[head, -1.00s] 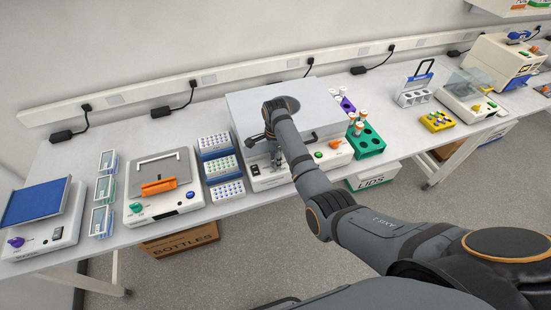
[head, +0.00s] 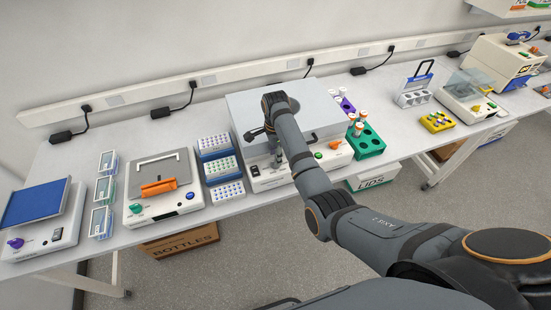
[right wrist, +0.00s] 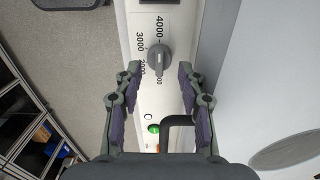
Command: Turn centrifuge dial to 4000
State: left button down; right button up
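The centrifuge (head: 312,104) is a box with a grey lid and a pale front panel, mid-bench in the head view. Its dial (right wrist: 159,57) is a grey knob in the right wrist view, with 4000, 3000 and 2000 printed around it. A light pointer line on the knob is too small to read surely. My right gripper (right wrist: 160,70) is open, with a purple-padded finger on each side of the dial and visible gaps between. In the head view my right gripper (head: 277,162) is at the panel and hides the dial. My left gripper is not in view.
A green button (right wrist: 153,128) sits along the panel from the dial. An orange knob (head: 335,144) is further right. Tube racks (head: 217,147) stand close left, and a green rack (head: 368,142) with tubes stands close right. A handle-like dark bar (right wrist: 176,121) lies near the panel.

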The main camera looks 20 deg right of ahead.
notch_tip(320, 180, up, 9)
jog(key=shift+r, duration=0.1)
dwell(0.4)
